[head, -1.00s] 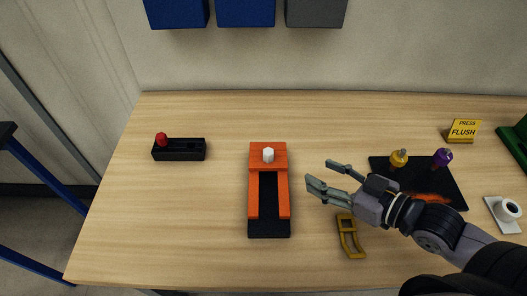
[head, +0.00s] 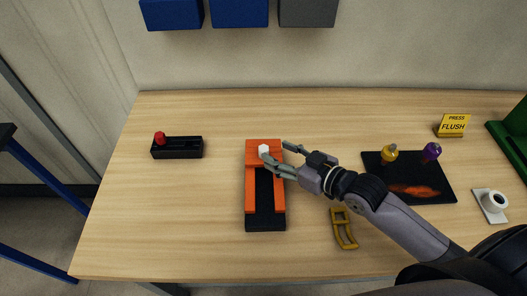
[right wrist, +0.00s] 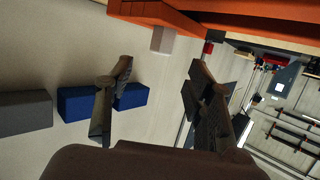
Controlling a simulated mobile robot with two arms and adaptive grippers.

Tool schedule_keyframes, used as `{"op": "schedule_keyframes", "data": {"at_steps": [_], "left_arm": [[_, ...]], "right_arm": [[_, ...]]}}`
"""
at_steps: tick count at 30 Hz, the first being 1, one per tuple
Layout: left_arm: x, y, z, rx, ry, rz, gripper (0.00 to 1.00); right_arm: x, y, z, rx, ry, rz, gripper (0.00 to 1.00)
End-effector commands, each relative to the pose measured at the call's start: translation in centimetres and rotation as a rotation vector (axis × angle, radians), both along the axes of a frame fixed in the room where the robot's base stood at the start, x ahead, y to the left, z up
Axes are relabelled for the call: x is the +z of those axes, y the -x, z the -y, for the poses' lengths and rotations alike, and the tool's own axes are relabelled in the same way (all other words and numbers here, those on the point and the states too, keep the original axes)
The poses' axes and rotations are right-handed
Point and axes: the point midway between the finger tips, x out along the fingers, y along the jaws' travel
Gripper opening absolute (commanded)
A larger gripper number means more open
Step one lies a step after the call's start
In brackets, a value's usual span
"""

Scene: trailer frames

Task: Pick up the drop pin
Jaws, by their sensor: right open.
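A white-topped pin (head: 263,150), which seems to be the drop pin, stands upright at the far end of an orange and black block (head: 251,176). My right gripper (head: 276,151) is open just right of the white top, with one fingertip close to it; I cannot tell if they touch. In the right wrist view the pale top (right wrist: 162,40) lies ahead of the two spread fingers, roughly between their lines, against the orange block (right wrist: 170,14). The pin's lower part is hidden in the block. My left gripper is not in view.
A black box with a red knob (head: 160,138) sits to the left. A yellow handle (head: 343,229) lies below my right arm. A black plate (head: 374,171) with yellow and purple knobs, a PRESS FLUSH sign (head: 453,125) and a white ringed part (head: 492,202) are right. Left tabletop is mostly clear.

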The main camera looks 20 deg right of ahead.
Motion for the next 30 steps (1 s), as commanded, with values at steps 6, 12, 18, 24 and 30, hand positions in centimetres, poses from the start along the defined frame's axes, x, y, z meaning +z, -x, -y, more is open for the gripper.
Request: {"op": "schedule_keyframes", "data": {"at_steps": [6,12,18,24,30], "left_arm": [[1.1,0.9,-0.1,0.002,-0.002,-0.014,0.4],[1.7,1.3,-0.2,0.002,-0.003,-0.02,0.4],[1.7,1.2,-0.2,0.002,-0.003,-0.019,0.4],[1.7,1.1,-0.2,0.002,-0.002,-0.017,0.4],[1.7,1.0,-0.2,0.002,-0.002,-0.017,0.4]], "right_arm": [[-0.8,-1.9,-0.9,-0.002,-0.002,-0.001,0.49],[-1.9,-3.9,-2.1,0.0,-0.001,0.0,0.49],[-2.3,-4.3,-2.3,0.0,0.0,-0.001,0.49],[-2.3,-4.2,-2.3,0.0,0.0,-0.001,0.43],[-2.2,-4.2,-2.3,0.0,0.0,-0.001,0.29]]}}
